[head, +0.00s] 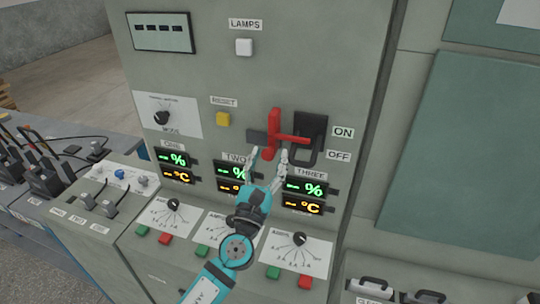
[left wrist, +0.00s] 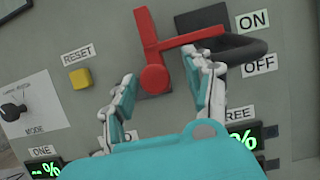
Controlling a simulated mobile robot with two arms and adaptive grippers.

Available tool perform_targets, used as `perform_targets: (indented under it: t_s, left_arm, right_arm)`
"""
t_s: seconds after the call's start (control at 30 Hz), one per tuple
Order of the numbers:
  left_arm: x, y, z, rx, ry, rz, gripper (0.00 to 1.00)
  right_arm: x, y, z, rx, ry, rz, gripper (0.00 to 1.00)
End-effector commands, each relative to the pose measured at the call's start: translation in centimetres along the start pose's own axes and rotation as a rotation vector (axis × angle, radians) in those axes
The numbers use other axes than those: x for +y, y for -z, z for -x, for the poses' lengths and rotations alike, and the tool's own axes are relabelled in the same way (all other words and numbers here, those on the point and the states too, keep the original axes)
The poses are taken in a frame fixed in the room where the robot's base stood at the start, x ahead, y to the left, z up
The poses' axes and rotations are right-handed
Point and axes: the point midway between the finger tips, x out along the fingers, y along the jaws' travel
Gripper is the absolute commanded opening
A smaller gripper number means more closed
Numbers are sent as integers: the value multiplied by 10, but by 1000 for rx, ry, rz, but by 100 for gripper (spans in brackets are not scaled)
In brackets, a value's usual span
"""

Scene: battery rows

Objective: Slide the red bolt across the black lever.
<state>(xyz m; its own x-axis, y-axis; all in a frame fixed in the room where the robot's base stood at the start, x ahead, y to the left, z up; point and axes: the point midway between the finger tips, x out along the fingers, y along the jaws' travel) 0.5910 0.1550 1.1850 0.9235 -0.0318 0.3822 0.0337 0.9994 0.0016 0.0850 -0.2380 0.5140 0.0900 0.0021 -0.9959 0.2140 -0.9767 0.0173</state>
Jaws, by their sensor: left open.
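The red bolt (head: 275,128) is on the upright panel, with an upright part, a round knob at its lower end and a bar reaching right. In the left wrist view its round knob (left wrist: 155,79) shows between my finger tips. The red bar lies in front of part of the lever. My left gripper (head: 269,154) is open just below the bolt, fingers either side of the knob; contact cannot be told. My right gripper is not in view.
A yellow RESET button (head: 223,119) is left of the bolt. Green and orange displays (head: 305,188) and dials (head: 299,239) sit below. A lower console with switches (head: 110,204) stands at the left. The panel above the bolt is mostly clear.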

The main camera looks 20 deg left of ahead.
Motion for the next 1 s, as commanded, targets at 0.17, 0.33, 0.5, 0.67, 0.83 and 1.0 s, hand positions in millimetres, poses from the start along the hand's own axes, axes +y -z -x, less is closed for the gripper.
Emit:
perform_targets:
  t_s: [0.17, 0.33, 0.5, 0.67, 0.83, 1.0]
  left_arm:
    - [0, 2, 38, 5, 4, -1, 52]
    - [0, 2, 73, 5, 4, -1, 52]
    - [0, 1, 98, 4, 3, 0, 52]
    - [0, 1, 107, 2, 2, 3, 52]
    - [0, 1, 108, 1, 2, 3, 52]
    - [0, 1, 108, 1, 2, 3, 52]
  right_arm:
    - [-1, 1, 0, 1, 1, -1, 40]
    - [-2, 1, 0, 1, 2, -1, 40]
    - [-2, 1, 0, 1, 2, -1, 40]
    - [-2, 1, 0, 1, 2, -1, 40]
    - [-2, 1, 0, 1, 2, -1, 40]
    - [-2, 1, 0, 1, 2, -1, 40]
